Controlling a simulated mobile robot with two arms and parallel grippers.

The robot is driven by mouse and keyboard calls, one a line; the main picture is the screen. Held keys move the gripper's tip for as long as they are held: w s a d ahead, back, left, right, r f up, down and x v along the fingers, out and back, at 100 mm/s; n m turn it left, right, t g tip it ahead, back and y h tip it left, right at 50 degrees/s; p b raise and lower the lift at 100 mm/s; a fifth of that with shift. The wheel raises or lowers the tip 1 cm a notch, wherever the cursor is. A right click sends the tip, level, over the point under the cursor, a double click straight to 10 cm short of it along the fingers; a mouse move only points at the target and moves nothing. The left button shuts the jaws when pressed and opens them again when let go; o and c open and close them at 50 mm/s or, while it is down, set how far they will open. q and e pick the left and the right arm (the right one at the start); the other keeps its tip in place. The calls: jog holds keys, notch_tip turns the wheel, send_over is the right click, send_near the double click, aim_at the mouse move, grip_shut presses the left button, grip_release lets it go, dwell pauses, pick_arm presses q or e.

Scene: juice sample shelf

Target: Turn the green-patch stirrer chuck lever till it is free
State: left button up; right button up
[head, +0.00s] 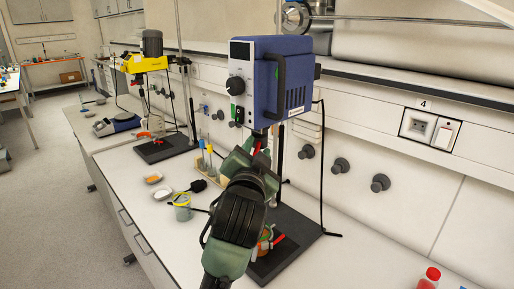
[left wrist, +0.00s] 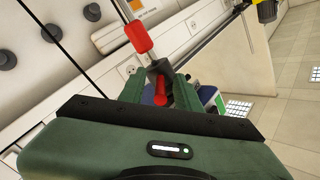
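The blue stirrer (head: 285,75) stands on its post at the middle of the head view. A green patch shows small on its blue housing in the left wrist view (left wrist: 220,103). Below the motor is the chuck, a dark grey part (left wrist: 158,68) with a red lever (left wrist: 160,88). My left gripper (head: 252,148) is raised under the motor at the chuck. Its fingers (left wrist: 160,95) stand apart, one on each side of the red lever, with what looks like a gap. Contact is hard to tell. The arm hides most of the chuck in the head view. My right gripper is not in view.
A yellow stirrer (head: 146,63) stands farther back on the bench. A yellow-rimmed cup (head: 182,207), small dishes and a tube rack stand left of my arm. A dark stand base (head: 296,235) lies below. A red-capped bottle (head: 431,276) is at front right.

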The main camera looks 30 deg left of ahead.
pick_arm(q)
jog(key=shift+r, duration=0.1)
jog(key=shift+s+d, duration=0.1)
jog(key=shift+s, duration=0.05)
grip_shut()
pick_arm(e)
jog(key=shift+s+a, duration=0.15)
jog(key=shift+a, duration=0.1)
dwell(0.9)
